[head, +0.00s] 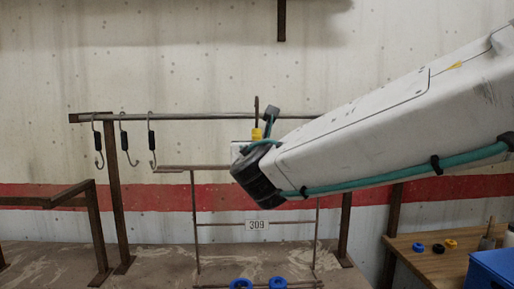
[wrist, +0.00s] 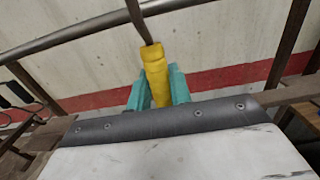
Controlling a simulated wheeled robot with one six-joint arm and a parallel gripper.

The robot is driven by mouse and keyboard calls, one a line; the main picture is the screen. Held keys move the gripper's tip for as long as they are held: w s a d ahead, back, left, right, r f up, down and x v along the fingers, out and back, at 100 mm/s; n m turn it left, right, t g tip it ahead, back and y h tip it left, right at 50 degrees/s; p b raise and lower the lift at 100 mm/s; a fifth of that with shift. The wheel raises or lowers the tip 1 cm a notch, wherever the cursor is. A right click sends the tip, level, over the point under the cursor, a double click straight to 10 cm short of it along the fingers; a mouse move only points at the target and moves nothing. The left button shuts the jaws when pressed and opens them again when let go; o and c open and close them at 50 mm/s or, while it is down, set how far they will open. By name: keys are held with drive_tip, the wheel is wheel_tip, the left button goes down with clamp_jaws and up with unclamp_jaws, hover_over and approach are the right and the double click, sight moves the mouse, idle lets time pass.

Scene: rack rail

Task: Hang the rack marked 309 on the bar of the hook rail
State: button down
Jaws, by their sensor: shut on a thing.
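The rack marked 309 (head: 257,224) is a thin brown frame with a white number plate, hanging roughly upright below my gripper. Its yellow grip (wrist: 157,78) is between my gripper's teal fingers (wrist: 158,90), which are shut on it. A brown stem (wrist: 137,18) rises from the grip and crosses the rail bar (wrist: 90,30) in the wrist view. In the head view the stem's top (head: 256,103) shows above the level of the rail bar (head: 195,117). I cannot tell whether the stem's hook is over the bar or touches it. My arm hides the bar's right part.
Several dark S-hooks (head: 124,140) hang at the bar's left end. A lower brown frame (head: 70,195) stands at the left. Blue rings (head: 277,283) show at the rack's lower edge. A wooden table (head: 430,265) at the right holds rings, a bottle and a blue bin (head: 493,270).

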drive_tip(key=shift+w+r, duration=0.1)
idle(0.3)
drive_tip(key=shift+w, duration=2.15)
drive_tip(key=shift+f, duration=0.2)
